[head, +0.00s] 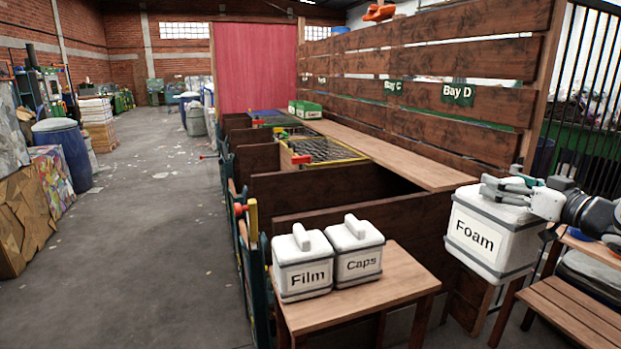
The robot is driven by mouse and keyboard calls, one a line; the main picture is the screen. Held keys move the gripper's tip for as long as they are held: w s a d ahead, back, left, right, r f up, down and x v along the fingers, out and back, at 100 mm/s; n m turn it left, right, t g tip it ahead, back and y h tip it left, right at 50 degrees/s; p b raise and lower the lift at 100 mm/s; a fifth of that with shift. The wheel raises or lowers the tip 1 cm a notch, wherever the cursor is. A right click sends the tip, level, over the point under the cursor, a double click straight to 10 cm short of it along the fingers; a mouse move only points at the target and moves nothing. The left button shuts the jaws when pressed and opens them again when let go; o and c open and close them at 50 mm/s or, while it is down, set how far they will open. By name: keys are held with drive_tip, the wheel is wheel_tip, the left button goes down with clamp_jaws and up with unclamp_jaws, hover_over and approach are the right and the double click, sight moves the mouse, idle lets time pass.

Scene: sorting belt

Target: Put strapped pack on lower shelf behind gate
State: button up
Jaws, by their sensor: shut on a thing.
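My gripper (512,188) is shut on the top of a white pack labelled "Foam" (474,235), which has dark bands. It holds the pack roughly upright at the right, beyond the end of the small wooden table. Two similar white packs, "Film" (302,278) and "Caps" (358,265), stand on that table, each with a top handle. A dark teal gate (256,285) with an orange and yellow latch is at the front of the nearest bay. More gates line the row behind it. I cannot make out a lower shelf behind any gate.
The small wooden table (400,283) stands before the wooden bays (330,193). A long plank ledge (400,155) runs along the slatted wall bearing "Bay C" and "Bay D" signs. A slatted bench (572,312) is at the lower right. The concrete floor (150,240) at left is open.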

drive_tip(key=shift+w+a+f, duration=0.1)
drive_tip(key=shift+w+a, duration=0.35)
drive_tip(key=shift+a, duration=0.25)
drive_tip(key=shift+w+a+f, duration=0.1)
drive_tip(key=shift+w+a, duration=0.3)
drive_tip(key=shift+a, duration=0.3)
drive_tip(key=a+f+m+h, duration=0.1)
drive_tip(key=a+f+h, duration=0.1)
drive_tip(key=a+f, duration=0.35)
drive_tip(key=w+a+f+m+t+h, duration=0.1)
drive_tip(key=a+f+m+h, duration=0.1)
drive_tip(key=a, duration=0.7)
drive_tip(key=a+f+m+h, duration=0.1)
drive_tip(key=a+f+h, duration=0.1)
drive_tip(key=a+f, duration=0.35)
drive_tip(key=s+f, duration=0.3)
drive_tip(key=f, duration=0.3)
drive_tip(key=s+a+f, duration=0.1)
drive_tip(key=s+f, duration=0.3)
drive_tip(key=f, duration=0.3)
drive_tip(key=shift+s+a+p, duration=0.2)
drive_tip(key=shift+s+p, duration=0.05)
drive_tip(key=shift+p, duration=0.05)
drive_tip(key=shift+f, duration=0.1)
